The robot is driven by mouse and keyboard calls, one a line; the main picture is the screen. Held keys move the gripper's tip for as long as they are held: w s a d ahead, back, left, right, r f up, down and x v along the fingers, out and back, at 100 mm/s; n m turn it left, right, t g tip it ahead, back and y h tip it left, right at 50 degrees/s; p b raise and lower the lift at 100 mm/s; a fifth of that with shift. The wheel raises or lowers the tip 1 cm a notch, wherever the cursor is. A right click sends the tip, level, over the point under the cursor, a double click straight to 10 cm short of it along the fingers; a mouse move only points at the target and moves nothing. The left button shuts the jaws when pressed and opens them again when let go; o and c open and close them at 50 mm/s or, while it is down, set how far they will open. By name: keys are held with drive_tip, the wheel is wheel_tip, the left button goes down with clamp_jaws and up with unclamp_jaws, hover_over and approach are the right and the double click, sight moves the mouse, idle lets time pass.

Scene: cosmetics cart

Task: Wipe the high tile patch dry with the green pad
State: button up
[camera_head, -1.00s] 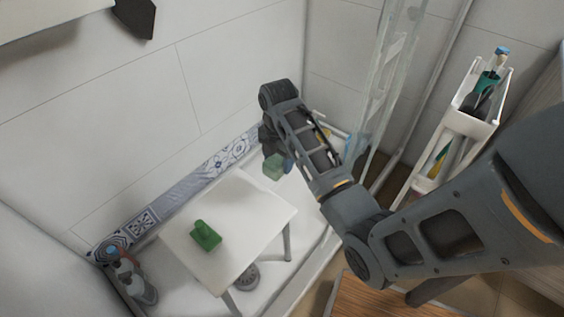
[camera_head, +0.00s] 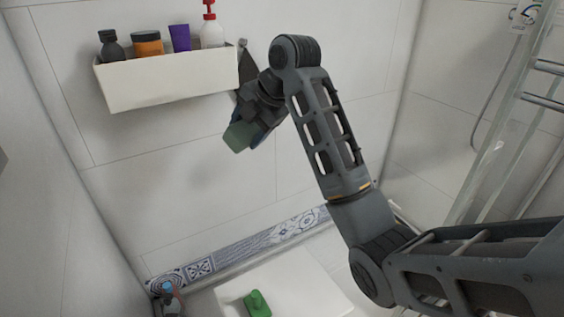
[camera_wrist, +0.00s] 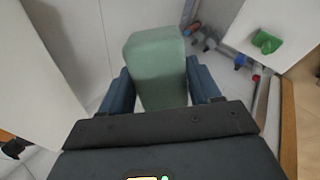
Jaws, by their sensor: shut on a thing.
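My gripper (camera_wrist: 160,88) is shut on a pale green pad (camera_wrist: 157,62), with a blue finger on each side. In the head view the pad (camera_head: 239,136) is held out in front of the white tiled wall (camera_head: 190,205), below the right part of the wall shelf. I cannot tell whether it touches the tiles. No wet patch can be made out on the wall. A brighter green item with a raised handle (camera_head: 257,304) lies on the white stool (camera_head: 305,285) below; it also shows in the wrist view (camera_wrist: 266,42).
The white wall shelf (camera_head: 165,90) holds several bottles and jars, close to the left of my gripper. A dark item (camera_head: 246,66) hangs at its right end. Bottles (camera_head: 168,298) stand in the lower left corner. A glass screen (camera_head: 505,140) is at the right.

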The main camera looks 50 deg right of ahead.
drive_tip(key=a+r+n+t+y+p, duration=0.1)
drive_tip(key=a+r+n+y, duration=0.15)
drive_tip(key=a+r, duration=0.55)
drive_tip(key=a+r+n+t+y+p, duration=0.1)
drive_tip(key=a+r+n+y, duration=0.3)
drive_tip(key=r, duration=0.7)
drive_tip(key=a+r+t+y+p, duration=0.1)
drive_tip(key=a+r+y, duration=0.1)
drive_tip(key=a+r, duration=0.65)
drive_tip(key=s+a+r+n+g+y+p, duration=0.1)
drive_tip(key=s+a+r+n+g+y, duration=0.25)
drive_tip(key=s+a+r, duration=0.5)
drive_tip(key=s+a+r+n+g+y+p, duration=0.15)
drive_tip(key=s+a+r+n+y, duration=0.35)
drive_tip(key=r, duration=0.7)
drive_tip(key=a+m+p, duration=0.1)
drive_tip(key=a, duration=0.5)
drive_tip(key=shift+w+m+h, duration=0.3)
drive_tip(key=shift+w+m, duration=0.1)
drive_tip(key=shift+w, duration=0.05)
drive_tip(key=shift+x, duration=1.05)
drive_tip(key=w+d, duration=0.3)
drive_tip(key=w, duration=1)
drive_tip(key=shift+w+d, duration=0.2)
drive_tip(key=shift+d, duration=0.1)
